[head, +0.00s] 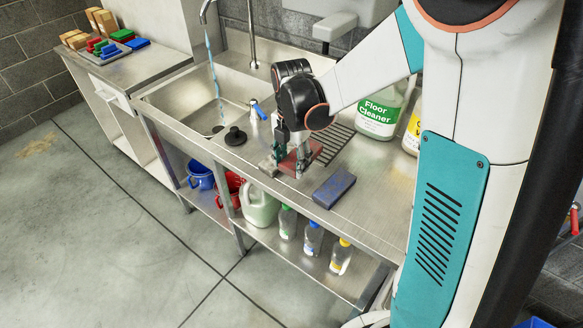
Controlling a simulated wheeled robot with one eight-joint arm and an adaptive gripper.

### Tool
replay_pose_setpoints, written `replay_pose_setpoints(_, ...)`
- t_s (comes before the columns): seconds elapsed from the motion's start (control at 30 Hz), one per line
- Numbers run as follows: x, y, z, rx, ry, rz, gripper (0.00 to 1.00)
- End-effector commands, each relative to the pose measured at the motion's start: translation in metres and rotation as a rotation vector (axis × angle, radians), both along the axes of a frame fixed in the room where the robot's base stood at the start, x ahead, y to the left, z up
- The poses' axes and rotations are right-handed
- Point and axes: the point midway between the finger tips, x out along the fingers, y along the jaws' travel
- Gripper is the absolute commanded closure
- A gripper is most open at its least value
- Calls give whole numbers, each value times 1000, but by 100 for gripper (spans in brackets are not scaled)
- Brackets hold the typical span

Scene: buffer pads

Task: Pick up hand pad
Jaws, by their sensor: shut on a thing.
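My gripper (287,155) reaches down over the steel counter right of the sink and is shut on a reddish-brown block-shaped pad (302,160). The fingers cover part of this pad, and I cannot tell whether it touches the counter. A dark blue pad (334,188) lies flat on the counter to the right and nearer the front edge, apart from my gripper.
A sink basin (205,100) with running water is left of my gripper. A black plug (235,136) and a spray bottle (259,112) are close by. A floor cleaner jug (379,115) stands behind. Coloured pads (112,45) lie far left.

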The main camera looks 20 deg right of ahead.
Motion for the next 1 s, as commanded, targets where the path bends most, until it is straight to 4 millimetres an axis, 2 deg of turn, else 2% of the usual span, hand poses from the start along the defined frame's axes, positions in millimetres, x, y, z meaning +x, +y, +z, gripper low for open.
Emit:
replay_pose_setpoints(0.03, 0, 0, 16, 0, 0, 0, 73)
replay_pose_setpoints(0.2, 0, 0, 54, 0, 0, 0, 73)
replay_pose_setpoints(0.5, 0, 0, 106, 0, 0, 0, 73)
replay_pose_setpoints(0.7, 0, 0, 122, 0, 0, 0, 73)
replay_pose_setpoints(1.0, 0, 0, 127, 0, 0, 0, 73)
